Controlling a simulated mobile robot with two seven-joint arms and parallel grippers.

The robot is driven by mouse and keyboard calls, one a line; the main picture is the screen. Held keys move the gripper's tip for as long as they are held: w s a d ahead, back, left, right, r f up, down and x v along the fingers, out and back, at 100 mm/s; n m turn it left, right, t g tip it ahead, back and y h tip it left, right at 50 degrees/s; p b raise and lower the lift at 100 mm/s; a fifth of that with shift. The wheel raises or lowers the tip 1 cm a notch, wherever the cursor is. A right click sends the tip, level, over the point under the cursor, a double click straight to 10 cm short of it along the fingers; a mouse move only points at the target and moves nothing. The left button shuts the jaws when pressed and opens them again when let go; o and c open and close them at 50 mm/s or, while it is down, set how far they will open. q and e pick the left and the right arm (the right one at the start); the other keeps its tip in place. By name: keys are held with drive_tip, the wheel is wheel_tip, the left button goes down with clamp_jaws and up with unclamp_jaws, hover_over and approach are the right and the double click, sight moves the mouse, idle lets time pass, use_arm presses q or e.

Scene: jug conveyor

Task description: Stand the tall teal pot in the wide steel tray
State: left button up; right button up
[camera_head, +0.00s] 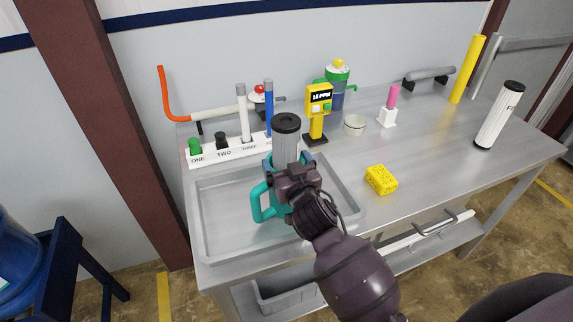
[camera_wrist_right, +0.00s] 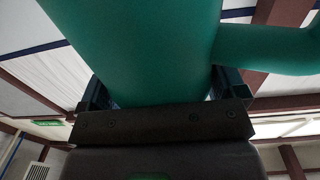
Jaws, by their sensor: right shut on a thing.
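The teal pot (camera_head: 258,203) has a looped handle on its left in the head view and is mostly hidden behind my right gripper (camera_head: 287,176). That gripper is shut on the pot's body. In the right wrist view the teal wall (camera_wrist_right: 150,50) fills the space between the fingers, with the handle (camera_wrist_right: 270,48) reaching right. The pot appears over the wide steel tray (camera_head: 222,222); I cannot tell whether its base touches the tray floor. My left gripper is out of view.
A clear cylinder with a black cap (camera_head: 286,143) shows just above the pot; whether behind or inside is unclear. A white labelled rack (camera_head: 229,153) and yellow meter (camera_head: 318,105) stand behind the tray. The tray's left part is bare.

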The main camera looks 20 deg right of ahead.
drive_tip(key=shift+f, duration=0.15)
drive_tip(key=o, duration=1.2)
drive_tip(key=s+b, duration=0.1)
drive_tip(key=s, duration=1.1)
drive_tip(key=s+d+f+g, duration=0.3)
drive_tip(key=s+d+f, duration=0.2)
drive_tip(key=f, duration=0.5)
drive_tip(key=s+d+f+n+g, duration=0.1)
drive_tip(key=s+d+f+g, duration=0.2)
drive_tip(key=f, duration=0.8)
drive_tip(key=s+d, duration=0.2)
drive_tip(key=s, duration=0.2)
drive_tip(key=shift+f, duration=0.25)
drive_tip(key=shift+s, duration=0.1)
